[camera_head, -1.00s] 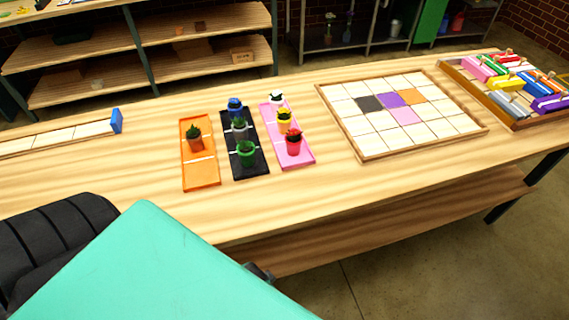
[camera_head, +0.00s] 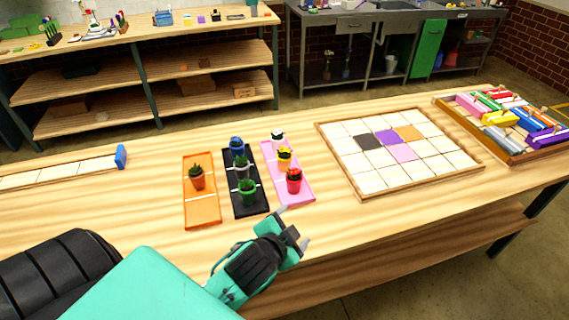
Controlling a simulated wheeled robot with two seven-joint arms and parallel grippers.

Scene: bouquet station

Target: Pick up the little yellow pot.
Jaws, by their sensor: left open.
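The little yellow pot (camera_head: 284,153) is in the middle of the pink tray (camera_head: 306,193), between a white pot (camera_head: 278,136) behind it and a red pot (camera_head: 293,182) in front. An orange patch shows just below its yellow part; I cannot tell whether that is a separate pot. My left gripper (camera_head: 301,230) is open and empty, over the table's front edge. It is nearer to me than the pink tray and apart from all pots. My right gripper is not in view.
Left of the pink tray, a black tray (camera_head: 257,206) holds blue, grey and green pots. An orange tray (camera_head: 203,216) holds an orange pot (camera_head: 197,179). A tiled grid board (camera_head: 365,187) lies to the right, with a crate of coloured blocks (camera_head: 456,118) beyond.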

